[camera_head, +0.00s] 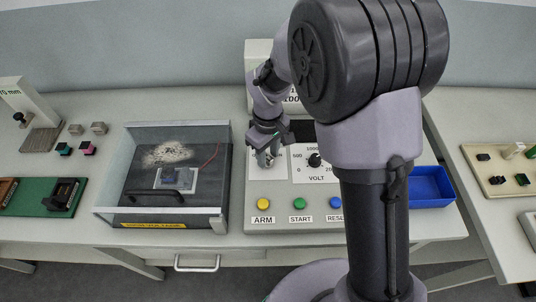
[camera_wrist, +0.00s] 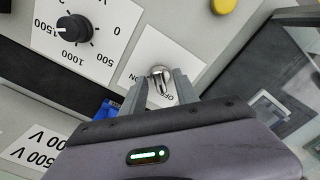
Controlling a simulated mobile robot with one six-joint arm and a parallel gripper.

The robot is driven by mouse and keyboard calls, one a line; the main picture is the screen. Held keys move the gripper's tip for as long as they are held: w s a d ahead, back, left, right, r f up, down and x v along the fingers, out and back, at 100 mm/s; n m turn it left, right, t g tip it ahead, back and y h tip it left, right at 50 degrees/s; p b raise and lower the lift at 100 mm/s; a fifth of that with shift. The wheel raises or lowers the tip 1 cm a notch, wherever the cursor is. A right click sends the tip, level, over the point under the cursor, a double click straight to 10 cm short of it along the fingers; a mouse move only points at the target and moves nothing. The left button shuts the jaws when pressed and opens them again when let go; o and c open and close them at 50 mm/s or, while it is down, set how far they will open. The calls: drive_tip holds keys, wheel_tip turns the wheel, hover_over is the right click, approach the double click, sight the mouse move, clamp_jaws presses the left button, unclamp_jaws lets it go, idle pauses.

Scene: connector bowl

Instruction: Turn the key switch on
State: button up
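The key switch (camera_wrist: 160,74) is a round silver piece on a white plate with ON and OFF labels, on the front of a grey control panel. In the wrist view, my gripper (camera_wrist: 163,88) has its two grey fingers apart, one on each side of the key switch. I cannot tell whether either finger touches it. The switch's exact angle is partly hidden by the fingers. In the head view, my gripper (camera_head: 266,154) is down at the panel's left part, and the switch is mostly hidden there.
The panel has a VOLT knob (camera_head: 315,160) right of my gripper, and yellow ARM (camera_head: 264,203), green START (camera_head: 299,203) and blue RESET (camera_head: 335,202) buttons in front. A clear-covered test box (camera_head: 219,214) stands close on the left. A blue bin (camera_head: 430,186) is at the right.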

drive_tip(key=shift+c, duration=0.5)
clamp_jaws()
drive_tip(key=m, duration=0.9)
drive_tip(key=shift+b, duration=0.35)
drive_tip(key=m, duration=0.5)
drive_tip(key=shift+b, duration=0.4)
drive_tip(key=shift+m+b, duration=0.4)
drive_tip(key=shift+m, duration=1.5)
